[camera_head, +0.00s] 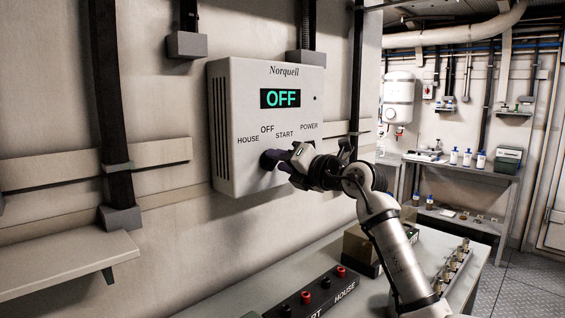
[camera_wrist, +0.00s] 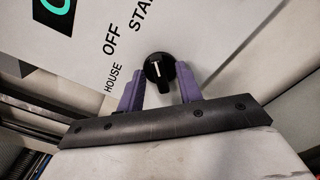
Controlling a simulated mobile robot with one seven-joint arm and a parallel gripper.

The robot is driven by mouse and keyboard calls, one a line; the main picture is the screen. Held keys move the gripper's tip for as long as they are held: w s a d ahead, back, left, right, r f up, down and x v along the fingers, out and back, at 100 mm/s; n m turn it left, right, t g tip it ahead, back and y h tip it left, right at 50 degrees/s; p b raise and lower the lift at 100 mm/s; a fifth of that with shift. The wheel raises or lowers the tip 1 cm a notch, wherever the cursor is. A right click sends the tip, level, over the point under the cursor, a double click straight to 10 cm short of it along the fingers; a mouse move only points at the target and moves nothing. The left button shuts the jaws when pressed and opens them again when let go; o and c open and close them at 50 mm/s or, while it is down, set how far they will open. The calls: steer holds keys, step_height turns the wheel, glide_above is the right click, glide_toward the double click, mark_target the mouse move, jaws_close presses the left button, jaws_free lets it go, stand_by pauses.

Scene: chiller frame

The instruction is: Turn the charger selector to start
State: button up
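The charger (camera_head: 235,165) is a pale wall box marked Norquell, and its green display (camera_head: 281,98) reads OFF. Labels HOUSE, OFF, START and POWER stand below the display. The selector (camera_wrist: 157,67) is a black round knob with a white mark, seen in the wrist view below the OFF label. My gripper (camera_wrist: 160,78) has its two purple fingers apart, one on each side of the knob, with narrow gaps visible.
A bench (camera_head: 245,290) below carries a black panel with red and black sockets (camera_head: 325,284) and other items. A shelf (camera_head: 70,262) sticks out at lower left. Dark conduits run up the wall. A back table (camera_head: 450,166) with bottles stands at right.

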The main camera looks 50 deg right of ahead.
steer(key=s+a+b, duration=0.1)
steer(key=s+b, duration=0.2)
steer(key=s, duration=1)
steer(key=shift+s+a, duration=0.25)
steer(key=shift+s, duration=0.1)
